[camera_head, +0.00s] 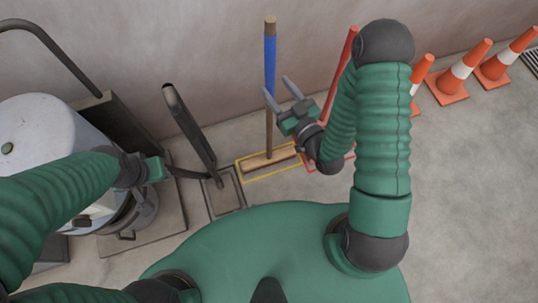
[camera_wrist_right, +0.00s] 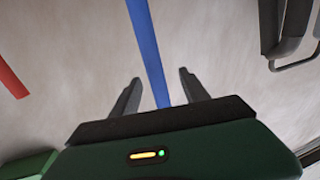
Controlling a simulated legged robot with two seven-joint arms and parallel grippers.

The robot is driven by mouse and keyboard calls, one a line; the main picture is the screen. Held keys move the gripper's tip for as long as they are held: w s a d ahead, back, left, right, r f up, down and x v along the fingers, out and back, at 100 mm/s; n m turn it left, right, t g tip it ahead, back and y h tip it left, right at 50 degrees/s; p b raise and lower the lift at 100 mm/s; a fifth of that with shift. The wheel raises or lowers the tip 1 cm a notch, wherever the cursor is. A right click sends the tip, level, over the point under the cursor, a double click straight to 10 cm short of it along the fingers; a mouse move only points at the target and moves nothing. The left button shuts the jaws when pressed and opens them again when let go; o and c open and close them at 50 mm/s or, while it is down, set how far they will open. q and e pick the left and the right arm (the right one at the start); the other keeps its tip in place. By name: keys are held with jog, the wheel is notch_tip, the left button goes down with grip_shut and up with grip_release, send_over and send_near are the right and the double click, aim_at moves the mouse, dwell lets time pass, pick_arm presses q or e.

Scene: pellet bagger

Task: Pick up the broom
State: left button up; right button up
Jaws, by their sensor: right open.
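The broom has a blue handle (camera_head: 270,65) with a brown top and a wooden head (camera_head: 270,161). It stands upright near the wall, its head inside a yellow floor outline. My right gripper (camera_head: 277,87) is open beside the handle, fingers pointing towards the wall. In the right wrist view, the blue handle (camera_wrist_right: 149,45) runs between the two open fingers (camera_wrist_right: 160,78) in the picture; contact is not visible. My left gripper (camera_head: 188,173) is at the left, beside the drum machine; its jaws are unclear.
A red-handled tool (camera_head: 342,70) stands to the right, partly behind my right arm; its pole also shows in the wrist view (camera_wrist_right: 12,80). A dark upright post (camera_head: 190,125) stands left of the broom. Orange cones (camera_head: 460,73) line the wall at right. Open floor lies at right.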

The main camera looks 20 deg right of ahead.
jog(key=shift+w+a+f+b, duration=0.15)
jog(key=shift+w+f+b, duration=0.25)
jog(key=shift+w+b, duration=0.3)
jog(key=b+x, duration=0.1)
jog(key=x, duration=0.6)
jog(key=shift+w+d+r+b, duration=0.2)
jog(key=shift+w+d+b, duration=0.1)
jog(key=shift+w+b, duration=0.15)
pick_arm(q)
jog(key=x, duration=0.2)
jog(key=s+x, duration=0.1)
jog(key=x, duration=0.1)
jog(key=shift+d+f, duration=0.1)
jog(key=shift+f, duration=0.35)
pick_arm(e)
jog(key=shift+r, duration=0.1)
grip_shut()
